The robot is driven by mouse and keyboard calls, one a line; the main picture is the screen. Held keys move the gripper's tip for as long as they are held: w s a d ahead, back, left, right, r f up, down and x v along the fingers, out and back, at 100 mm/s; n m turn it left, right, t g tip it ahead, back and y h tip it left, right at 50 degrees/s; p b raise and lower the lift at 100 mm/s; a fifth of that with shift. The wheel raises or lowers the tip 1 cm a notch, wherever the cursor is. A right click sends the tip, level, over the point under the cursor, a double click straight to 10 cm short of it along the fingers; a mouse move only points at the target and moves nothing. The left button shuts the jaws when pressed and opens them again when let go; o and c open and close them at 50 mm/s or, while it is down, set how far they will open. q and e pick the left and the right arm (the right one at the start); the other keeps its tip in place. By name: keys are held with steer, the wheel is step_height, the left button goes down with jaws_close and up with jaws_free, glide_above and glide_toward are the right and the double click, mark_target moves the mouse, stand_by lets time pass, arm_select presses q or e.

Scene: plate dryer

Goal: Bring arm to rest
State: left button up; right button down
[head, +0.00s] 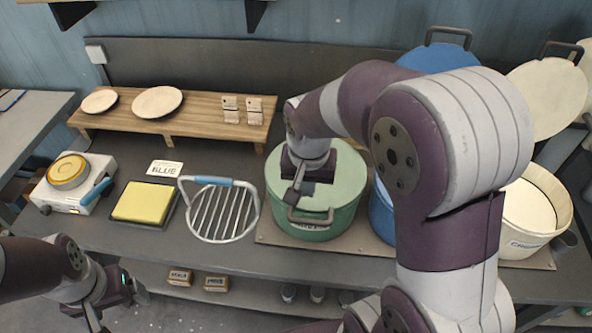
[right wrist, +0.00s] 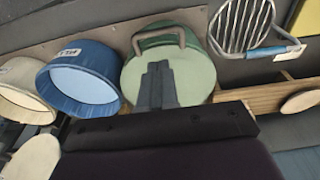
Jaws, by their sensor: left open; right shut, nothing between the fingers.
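My right arm reaches across the middle of the head view. Its gripper (head: 299,196) is shut and empty, pointing down over the lidded green pot (head: 335,215). In the right wrist view the closed fingers (right wrist: 157,82) overlap the green lid (right wrist: 185,75); I cannot tell whether they touch it. My left gripper (head: 118,306) is open and empty at the lower left, in front of the table edge and low.
A wire rack (head: 222,218) with a blue handle stands left of the green pot. Blue (right wrist: 85,80) and cream (head: 528,207) pots stand open to the right. A yellow sponge pad (head: 143,202), a scale-like device (head: 75,180) and a wooden shelf with plates (head: 157,102) are left.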

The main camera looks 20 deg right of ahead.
steer(key=s+a+f+n+b, duration=0.3)
steer(key=s+f+n, duration=0.3)
steer(key=f, duration=0.3)
steer(key=shift+s+y+b, duration=0.4)
steer(key=shift+s+b, duration=0.25)
steer(key=shift+b, duration=0.2)
steer(key=shift+a, duration=0.1)
